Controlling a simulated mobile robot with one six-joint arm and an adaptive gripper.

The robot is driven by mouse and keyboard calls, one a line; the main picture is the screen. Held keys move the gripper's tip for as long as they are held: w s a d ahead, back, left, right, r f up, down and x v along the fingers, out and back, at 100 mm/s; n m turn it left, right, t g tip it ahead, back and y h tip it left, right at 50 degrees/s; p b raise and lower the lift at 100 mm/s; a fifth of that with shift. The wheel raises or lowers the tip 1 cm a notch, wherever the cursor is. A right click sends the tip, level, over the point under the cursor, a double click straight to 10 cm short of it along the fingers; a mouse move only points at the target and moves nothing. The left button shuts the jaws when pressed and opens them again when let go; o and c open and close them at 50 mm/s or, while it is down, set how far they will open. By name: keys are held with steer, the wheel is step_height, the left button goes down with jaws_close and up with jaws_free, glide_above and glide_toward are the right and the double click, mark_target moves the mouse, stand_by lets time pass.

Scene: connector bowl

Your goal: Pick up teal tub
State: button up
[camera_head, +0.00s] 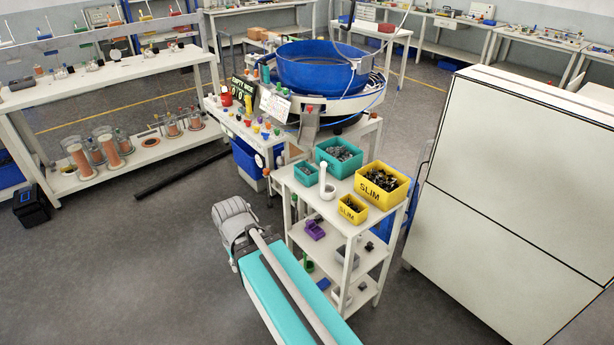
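Two teal tubs stand on the top of a white shelf cart (328,215). The larger teal tub (346,171) is at the back middle of the cart top and holds small grey parts. The smaller teal tub (307,181) is at the left of the cart top, and its contents are too small to make out. Both tubs look upright and nothing grips them. I cannot make out my gripper's fingers in this view. A teal and grey part of my own body shows in the foreground, left of the cart.
A larger yellow tub (372,194) and a smaller yellow tub (350,216) labelled SLIM share the cart top. A white hook-shaped piece (324,187) stands between the tubs. A blue bowl machine (316,70) is behind. A tall white cabinet (520,180) is at right. Floor is open at lower left.

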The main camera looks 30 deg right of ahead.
steer(key=shift+a, duration=0.2)
steer(key=shift+f, duration=0.1)
